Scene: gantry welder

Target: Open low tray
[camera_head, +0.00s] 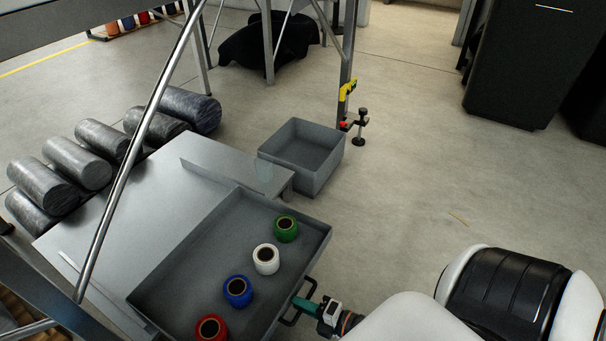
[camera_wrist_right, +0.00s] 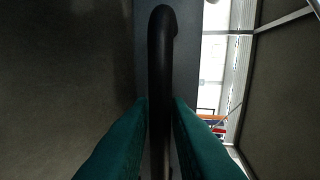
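The low tray (camera_head: 190,272) is a grey, shallow, open-topped drawer at the bottom centre of the head view. It holds a row of spools: green (camera_head: 286,228), white (camera_head: 266,259), blue (camera_head: 237,291) and red (camera_head: 211,328). A dark bar handle (camera_head: 311,284) is on its right-hand wall. My right gripper (camera_head: 299,302) is at this handle. In the right wrist view the black handle (camera_wrist_right: 160,70) runs between the two teal fingers (camera_wrist_right: 161,110), which lie close against both its sides. My left gripper is out of view.
A flat grey metal surface (camera_head: 130,205) lies behind and left of the tray. A grey open box (camera_head: 318,143) stands beyond it. Dark cylinders (camera_head: 77,163) lie at the left. A slanted metal rod (camera_head: 135,145) crosses the view. Floor at the right (camera_head: 420,180) is clear.

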